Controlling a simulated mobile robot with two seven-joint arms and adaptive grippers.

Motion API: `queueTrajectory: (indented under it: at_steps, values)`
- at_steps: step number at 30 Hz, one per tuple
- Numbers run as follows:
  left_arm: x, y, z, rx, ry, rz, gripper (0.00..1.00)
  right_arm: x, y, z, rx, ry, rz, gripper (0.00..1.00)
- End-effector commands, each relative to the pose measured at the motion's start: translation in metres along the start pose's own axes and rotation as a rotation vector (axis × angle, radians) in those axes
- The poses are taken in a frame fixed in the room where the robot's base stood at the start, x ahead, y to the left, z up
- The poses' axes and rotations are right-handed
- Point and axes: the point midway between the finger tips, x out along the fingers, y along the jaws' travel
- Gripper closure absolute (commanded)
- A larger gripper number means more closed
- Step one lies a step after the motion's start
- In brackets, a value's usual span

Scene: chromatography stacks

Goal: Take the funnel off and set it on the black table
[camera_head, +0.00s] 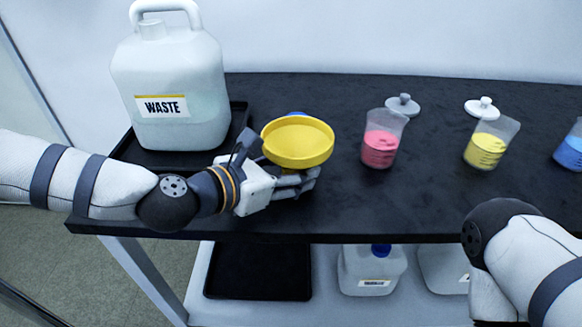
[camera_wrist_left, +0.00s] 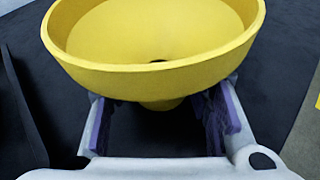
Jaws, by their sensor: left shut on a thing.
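The yellow funnel (camera_head: 297,142) is upright over the front part of the black table (camera_head: 345,205), right of the waste jug. My left gripper (camera_head: 300,180) is shut on the funnel below its wide bowl. In the left wrist view the funnel's bowl (camera_wrist_left: 150,70) fills the top, and its short neck sits between the two fingers of the gripper (camera_wrist_left: 162,118). The bowl hides the fingertips and most of the neck. I cannot tell whether the funnel touches the table. My right arm shows at the lower right, with its gripper outside the picture.
A white waste jug (camera_head: 172,85) stands in a black tray (camera_head: 190,158) at the left. A blue thing (camera_head: 296,114) peeks out behind the funnel. Beakers with pink (camera_head: 380,148) and yellow (camera_head: 486,150) contents stand to the right, with grey (camera_head: 402,105) and white (camera_head: 482,108) lids behind.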

Motion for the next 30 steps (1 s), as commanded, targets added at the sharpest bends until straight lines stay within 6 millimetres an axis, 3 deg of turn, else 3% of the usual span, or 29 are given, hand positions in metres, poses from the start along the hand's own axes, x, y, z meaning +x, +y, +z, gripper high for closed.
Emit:
queueTrajectory:
  at_steps: [5,6,9,20,23,30]
  values:
    - [0.001,-0.001,-0.005,-0.002,0.008,-0.001,0.84,0.001,0.0,0.0,0.0,-0.002,0.0,0.6]
    - [0.001,-0.001,-0.006,-0.002,0.009,-0.001,0.5,0.001,0.0,0.0,0.0,-0.002,0.0,0.6]
    - [0.001,-0.001,-0.006,-0.003,0.011,-0.003,0.31,0.001,0.0,0.0,0.0,-0.002,0.0,0.6]
    - [-0.003,-0.002,-0.009,-0.004,0.015,-0.005,0.31,0.001,0.0,0.0,0.0,-0.002,0.0,0.6]
    - [-0.02,0.0,-0.008,-0.005,0.014,-0.002,0.31,0.001,0.0,0.0,0.0,-0.002,0.0,0.6]
    - [-0.085,0.001,-0.003,-0.005,0.005,0.002,0.31,0.001,0.0,0.0,0.0,-0.002,0.0,0.6]
